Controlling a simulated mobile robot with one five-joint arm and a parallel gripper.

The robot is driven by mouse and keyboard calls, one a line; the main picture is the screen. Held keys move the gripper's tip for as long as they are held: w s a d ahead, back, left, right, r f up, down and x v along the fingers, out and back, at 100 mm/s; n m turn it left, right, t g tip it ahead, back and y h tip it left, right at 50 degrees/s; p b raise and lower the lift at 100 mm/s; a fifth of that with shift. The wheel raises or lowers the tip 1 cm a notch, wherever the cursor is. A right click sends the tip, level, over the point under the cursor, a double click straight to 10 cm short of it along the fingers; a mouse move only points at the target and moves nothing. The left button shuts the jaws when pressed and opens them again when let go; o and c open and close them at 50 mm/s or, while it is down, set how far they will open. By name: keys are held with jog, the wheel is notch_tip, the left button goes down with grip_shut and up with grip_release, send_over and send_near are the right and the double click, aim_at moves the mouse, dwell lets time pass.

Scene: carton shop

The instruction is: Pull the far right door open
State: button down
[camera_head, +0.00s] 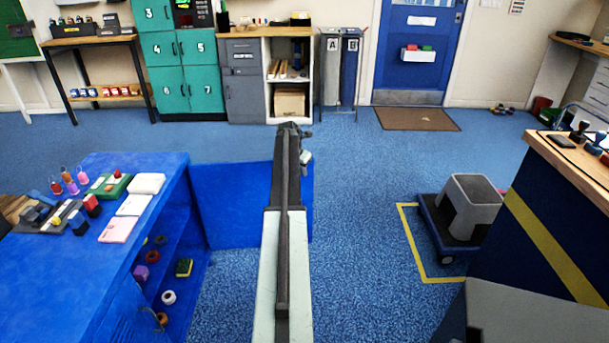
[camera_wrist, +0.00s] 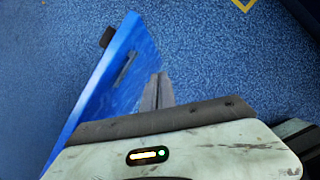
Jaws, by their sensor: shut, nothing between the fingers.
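The blue cabinet (camera_head: 150,170) stands at the left, with its open front facing right. Its far right door (camera_head: 232,205) is swung wide open, sticking out to the right from the cabinet's far end. My arm crosses in front of part of the door. In the wrist view the door (camera_wrist: 105,95) is a tilted blue panel with a dark slot and a black tab on it. My gripper (camera_wrist: 160,82) is shut and empty, just right of the door panel. I cannot tell whether it touches the door. In the head view its fingers are hidden behind my arm.
Inside the cabinet, shelves hold several small items (camera_head: 168,297). A nearer blue door (camera_head: 135,318) is at lower left. A trolley (camera_head: 445,232) with a grey bin stands at right, beside a dark counter (camera_head: 545,235). The blue floor between is clear.

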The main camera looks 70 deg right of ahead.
jog(key=shift+w+a, duration=0.1)
jog(key=shift+w, duration=0.15)
jog(key=s+a+r+p, duration=0.3)
jog(key=a+r+p, duration=0.3)
jog(key=r+p, duration=0.3)
jog(key=shift+s+a+r, duration=0.15)
jog(key=shift+s+a, duration=0.1)
jog(key=shift+a, duration=0.15)
